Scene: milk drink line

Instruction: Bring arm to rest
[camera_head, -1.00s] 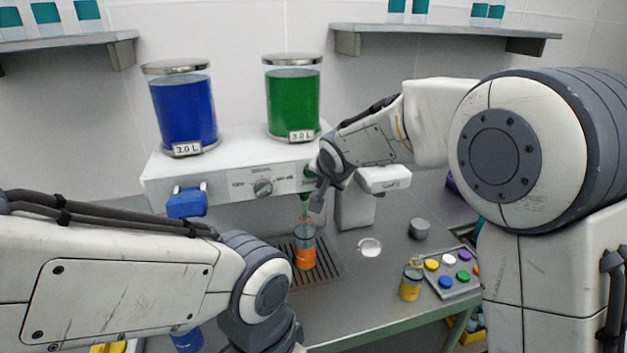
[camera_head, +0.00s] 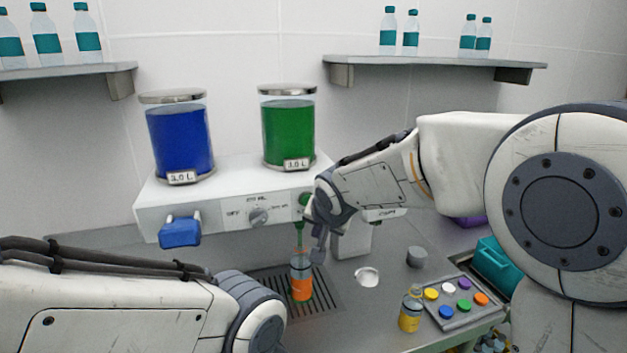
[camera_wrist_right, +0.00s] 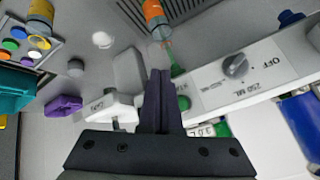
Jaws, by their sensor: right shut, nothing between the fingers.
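My right arm reaches in from the right to the front of the white dispenser (camera_head: 228,190). Its gripper (camera_head: 318,250) points down beside the green tap (camera_head: 299,228). In the right wrist view its fingers (camera_wrist_right: 159,75) are together with nothing between them, close to the green tap (camera_wrist_right: 178,70). A bottle with an orange band (camera_head: 301,285) stands under that tap on the drip grate (camera_head: 326,297); its orange part also shows in the right wrist view (camera_wrist_right: 153,12). My left arm comes in at the lower left; its gripper is out of the picture.
A blue tank (camera_head: 180,140) and a green tank (camera_head: 289,130) top the dispenser, with a blue tap (camera_head: 180,232) at left. Right of the grate are a yellow bottle (camera_head: 410,318), a grey cylinder (camera_head: 416,257) and a tray (camera_head: 441,291) of coloured caps. A teal container (camera_head: 496,266) stands farther right.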

